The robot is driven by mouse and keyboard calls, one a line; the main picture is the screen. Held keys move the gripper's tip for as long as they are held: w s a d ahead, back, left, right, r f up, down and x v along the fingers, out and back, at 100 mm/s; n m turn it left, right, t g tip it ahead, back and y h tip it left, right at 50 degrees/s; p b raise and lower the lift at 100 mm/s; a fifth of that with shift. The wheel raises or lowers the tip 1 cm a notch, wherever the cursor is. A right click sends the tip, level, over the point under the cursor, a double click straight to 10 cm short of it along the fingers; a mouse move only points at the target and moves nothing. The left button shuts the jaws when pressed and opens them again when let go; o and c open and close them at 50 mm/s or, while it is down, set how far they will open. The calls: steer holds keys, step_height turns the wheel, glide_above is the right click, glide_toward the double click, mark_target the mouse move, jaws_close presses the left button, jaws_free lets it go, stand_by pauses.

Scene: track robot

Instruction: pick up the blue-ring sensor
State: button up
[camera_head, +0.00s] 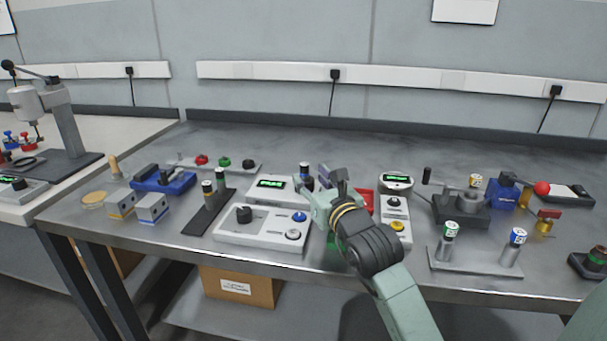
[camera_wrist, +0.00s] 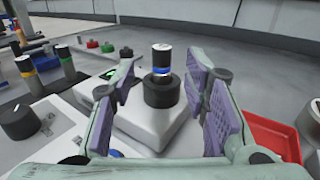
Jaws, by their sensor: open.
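The blue-ring sensor (camera_wrist: 162,60) is a dark cylinder with a pale top and a blue band low down. It stands upright in a black round socket (camera_wrist: 161,92) on a white device (camera_wrist: 150,125). In the head view the sensor (camera_head: 304,170) shows just behind my gripper (camera_head: 326,180). My gripper is open and empty. In the wrist view its purple-padded fingers (camera_wrist: 168,80) stand left and right of the sensor, with the sensor beyond and between them, apart from both pads. In the head view the socket is mostly hidden by my gripper.
A red tray (camera_wrist: 272,138) lies to the right of the device. A black rack with two sensors (camera_head: 208,212) is further left. The bench behind the sensor is clear.

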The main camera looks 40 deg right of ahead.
mark_target(306, 168)
steer(key=p+x, duration=0.1)
steer(key=x, duration=0.1)
steer(key=r+p+x, duration=0.1)
steer(key=x, duration=0.1)
steer(key=shift+w+d, duration=0.15)
steer(key=shift+w, duration=0.1)
steer(key=shift+w+d+f, duration=0.15)
steer(key=shift+w, duration=0.25)
jaws_close()
